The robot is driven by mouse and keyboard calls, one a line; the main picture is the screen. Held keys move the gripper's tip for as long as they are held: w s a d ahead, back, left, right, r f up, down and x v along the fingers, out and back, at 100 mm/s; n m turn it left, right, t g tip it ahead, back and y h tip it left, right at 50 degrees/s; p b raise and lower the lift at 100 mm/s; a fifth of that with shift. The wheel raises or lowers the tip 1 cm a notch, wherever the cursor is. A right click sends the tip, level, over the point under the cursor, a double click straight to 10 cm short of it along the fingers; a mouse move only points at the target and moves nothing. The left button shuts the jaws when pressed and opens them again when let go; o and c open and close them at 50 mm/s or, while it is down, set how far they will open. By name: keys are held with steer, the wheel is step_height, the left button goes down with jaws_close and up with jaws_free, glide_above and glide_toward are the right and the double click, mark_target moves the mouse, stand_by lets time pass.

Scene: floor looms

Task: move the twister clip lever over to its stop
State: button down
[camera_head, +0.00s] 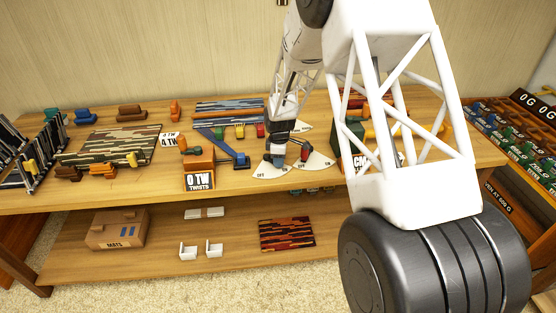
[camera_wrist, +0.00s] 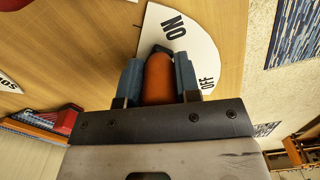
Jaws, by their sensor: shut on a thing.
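My gripper (camera_wrist: 158,82) has its blue-grey fingers on either side of an orange lever handle (camera_wrist: 158,78) and is shut on it. The handle sits over a white fan-shaped plate (camera_wrist: 190,48) marked ON and OFF, with OFF just right of the right finger and ON further up. A dark piece shows at the handle's far end. In the head view my gripper (camera_head: 277,160) is down at the left white plate (camera_head: 262,173) on the bench, and the handle is mostly hidden there. I see no label naming the twister clip.
A second white plate (camera_head: 318,164) lies close on the right. An orange box marked 0 TW TWISTS (camera_head: 199,172) and a blue bar (camera_head: 220,145) stand to the left. A striped mat (camera_head: 229,112) lies behind. My arm hides much of the bench's right side.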

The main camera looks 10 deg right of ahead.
steer(key=shift+w, duration=0.1)
steer(key=c, duration=0.8)
jaws_free()
steer(key=shift+r, duration=3.95)
